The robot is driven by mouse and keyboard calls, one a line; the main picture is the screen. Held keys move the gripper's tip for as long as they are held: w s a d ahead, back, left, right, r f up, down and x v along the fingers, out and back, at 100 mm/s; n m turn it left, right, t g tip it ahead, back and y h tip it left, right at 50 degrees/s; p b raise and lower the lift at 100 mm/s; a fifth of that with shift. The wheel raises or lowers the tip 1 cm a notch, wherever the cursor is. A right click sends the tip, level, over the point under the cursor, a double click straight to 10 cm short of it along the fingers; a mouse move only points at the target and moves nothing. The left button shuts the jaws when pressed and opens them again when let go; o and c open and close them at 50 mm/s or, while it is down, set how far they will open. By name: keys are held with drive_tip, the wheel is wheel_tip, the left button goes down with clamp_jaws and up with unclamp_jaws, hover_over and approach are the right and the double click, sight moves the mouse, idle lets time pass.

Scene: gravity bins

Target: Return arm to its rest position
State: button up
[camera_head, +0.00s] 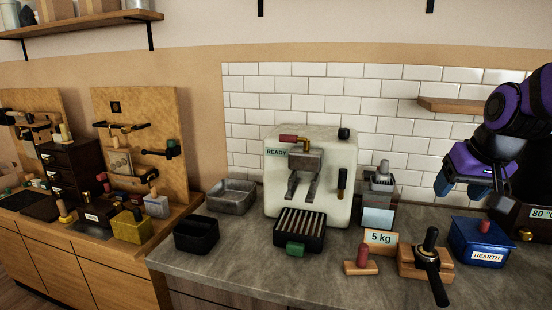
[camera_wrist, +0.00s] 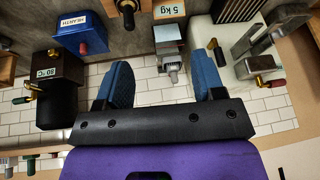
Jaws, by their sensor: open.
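My purple arm comes in from the right in the head view. My gripper (camera_head: 462,188) hangs above the right part of the grey counter (camera_head: 340,284), left of and above the blue HEARTH box (camera_head: 482,244). In the wrist view the two blue fingers of my gripper (camera_wrist: 165,82) stand wide apart. Nothing is between them. The wrist view is upside down, with a small grey-and-white device (camera_wrist: 169,52) beyond the fingers, apart from them.
A white READY machine (camera_head: 335,190) stands mid-counter with a slatted black tray (camera_head: 318,229) before it. A dark 80 °C box (camera_head: 538,222) stands right, near my arm. A wooden shelf (camera_head: 455,106) is on the tiled wall. A 5 kg sign (camera_head: 381,240) and a black-handled tool (camera_head: 430,262) are in front.

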drive_tip(key=s+a+r, duration=0.2)
drive_tip(key=s, duration=0.6)
drive_tip(key=s+a+r+n, duration=0.1)
drive_tip(key=s+a+r, duration=0.1)
drive_tip(key=s, duration=0.7)
drive_tip(key=shift+a+n, duration=0.3)
drive_tip(key=shift+a, duration=0.15)
